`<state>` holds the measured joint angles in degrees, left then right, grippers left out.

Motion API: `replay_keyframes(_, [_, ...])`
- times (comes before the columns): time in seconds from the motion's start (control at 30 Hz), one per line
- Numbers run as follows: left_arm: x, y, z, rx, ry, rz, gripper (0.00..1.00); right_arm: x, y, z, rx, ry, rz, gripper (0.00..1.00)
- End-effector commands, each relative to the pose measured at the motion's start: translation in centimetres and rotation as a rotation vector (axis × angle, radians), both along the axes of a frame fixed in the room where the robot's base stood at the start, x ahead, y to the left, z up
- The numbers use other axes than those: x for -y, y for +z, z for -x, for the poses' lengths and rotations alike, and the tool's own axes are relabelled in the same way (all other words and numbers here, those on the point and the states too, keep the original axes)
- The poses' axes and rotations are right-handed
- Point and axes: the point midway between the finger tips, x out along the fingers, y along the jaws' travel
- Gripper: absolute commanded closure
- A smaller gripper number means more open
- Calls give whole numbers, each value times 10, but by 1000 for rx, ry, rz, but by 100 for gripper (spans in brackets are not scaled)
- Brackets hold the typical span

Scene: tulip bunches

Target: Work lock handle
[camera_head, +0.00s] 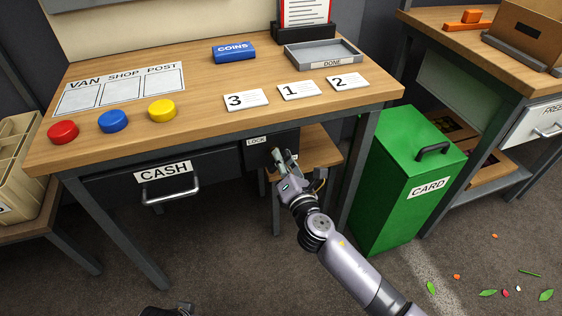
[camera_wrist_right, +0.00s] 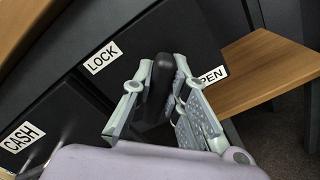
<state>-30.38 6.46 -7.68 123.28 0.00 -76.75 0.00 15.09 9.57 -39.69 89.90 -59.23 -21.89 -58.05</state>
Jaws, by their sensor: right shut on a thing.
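The dark lock panel (camera_head: 263,152) is at the right end under the table top, beside the CASH drawer (camera_head: 117,183). Its LOCK label (camera_wrist_right: 103,57) shows in the right wrist view, left of a black handle (camera_wrist_right: 158,88). A partly covered label reading "PEN" (camera_wrist_right: 213,76) is on the other side. My right gripper (camera_head: 283,158) is at the panel; in the right wrist view its fingers stand on both sides of the handle, shut on it. In the head view the gripper hides most of the handle.
The table (camera_head: 205,104) holds red, blue and yellow discs, number cards, a COINS box (camera_head: 234,52) and a grey tray (camera_head: 322,53). A green CARD bin (camera_head: 397,190) stands further right.

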Motion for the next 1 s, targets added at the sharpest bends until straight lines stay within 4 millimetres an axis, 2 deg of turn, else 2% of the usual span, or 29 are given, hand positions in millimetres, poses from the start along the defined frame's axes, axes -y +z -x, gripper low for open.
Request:
replay_keyframes(0.3, [-1,28,3,15,2,0,60,2,-4,0,-95,-1,-287,100])
replay_keyframes(0.5, [-2,39,5,21,3,1,60,3,-6,-1,-149,-2,-455,100])
replay_keyframes(1.0, [-2,47,6,26,4,1,60,3,-8,-1,-230,-1,-703,100])
